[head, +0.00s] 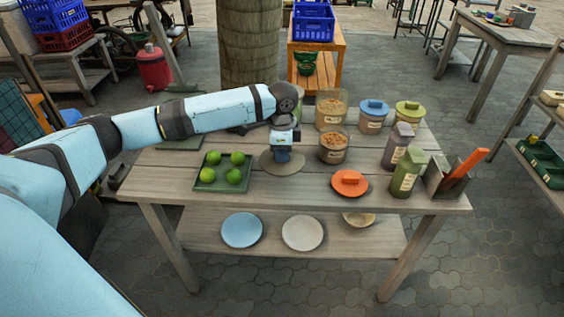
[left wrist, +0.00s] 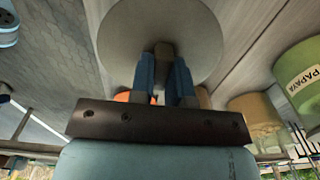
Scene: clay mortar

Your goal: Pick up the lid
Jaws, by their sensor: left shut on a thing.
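A round grey-beige lid (head: 268,168) shows near the middle of the table, under my left gripper (head: 283,158). In the left wrist view the lid (left wrist: 150,22) is a wide pale disc with a dark handle (left wrist: 163,52). My left gripper (left wrist: 162,82) is shut on that handle, one blue finger on each side. I cannot tell whether the lid touches the table. An orange lid (head: 349,185) lies flat on the table to the right. The right gripper is not in view.
A green tray (head: 206,185) with several limes is on the left. An open jar (head: 333,149) stands close right of the gripper, a larger one (head: 331,112) behind it. The table's front middle is clear.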

